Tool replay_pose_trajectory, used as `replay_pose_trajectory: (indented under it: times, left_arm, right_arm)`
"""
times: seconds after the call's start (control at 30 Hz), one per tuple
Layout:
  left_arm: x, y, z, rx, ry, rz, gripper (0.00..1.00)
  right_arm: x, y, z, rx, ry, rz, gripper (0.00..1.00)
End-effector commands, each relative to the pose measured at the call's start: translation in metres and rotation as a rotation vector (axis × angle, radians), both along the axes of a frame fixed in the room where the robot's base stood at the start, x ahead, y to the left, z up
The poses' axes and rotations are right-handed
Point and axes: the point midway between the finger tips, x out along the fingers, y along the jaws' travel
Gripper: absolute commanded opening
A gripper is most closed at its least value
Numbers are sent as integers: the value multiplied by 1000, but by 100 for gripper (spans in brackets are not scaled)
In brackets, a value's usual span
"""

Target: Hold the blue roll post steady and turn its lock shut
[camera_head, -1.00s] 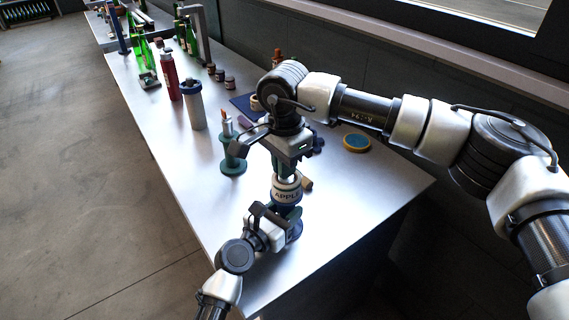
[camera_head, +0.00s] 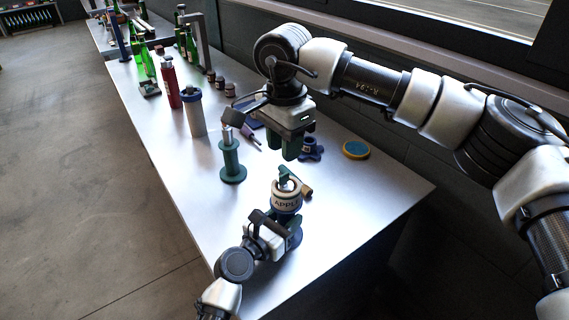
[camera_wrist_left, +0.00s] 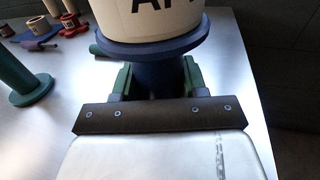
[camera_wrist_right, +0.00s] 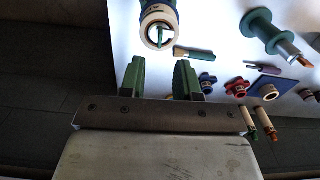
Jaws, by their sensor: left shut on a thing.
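The blue roll post (camera_wrist_left: 158,72) stands upright with its blue flange under a white roll marked APPLE (camera_head: 287,201). My left gripper (camera_head: 278,222) is shut around the post below the flange, one green finger on each side in the left wrist view (camera_wrist_left: 158,84). The teal lock handle (camera_head: 286,176) sticks up from the top of the roll; in the right wrist view the lock (camera_wrist_right: 160,36) lies across the roll's round opening. My right gripper (camera_head: 283,150) is above and behind the roll, apart from the lock. Its fingers are open and empty in the right wrist view (camera_wrist_right: 158,72).
A green spool post (camera_head: 232,162) stands left of the roll. A tan-tipped piece (camera_head: 306,190) lies beside the roll. A blue knob (camera_head: 312,149) and a yellow-and-blue disc (camera_head: 356,149) lie behind. A white bottle (camera_head: 195,115) stands farther back. The front right tabletop is bare.

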Motion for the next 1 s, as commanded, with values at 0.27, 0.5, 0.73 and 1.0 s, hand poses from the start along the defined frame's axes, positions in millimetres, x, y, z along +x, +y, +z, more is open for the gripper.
replay_pose_trajectory:
  times: [0.27, 0.5, 0.73, 1.0]
  left_arm:
    - [0, 0, -1, 2, 2, 0, 4]
    - [0, 0, -1, 2, 2, -1, 4]
    - [0, 0, -1, 2, 2, 0, 4]
    - [0, 0, -1, 1, 1, 0, 72]
  right_arm:
    - [0, 0, 43, 0, 0, 0, 32]
    - [0, 0, 50, 0, 1, 0, 32]
    - [0, 0, 50, 0, 1, 0, 32]
    - [0, 0, 50, 0, 1, 0, 32]
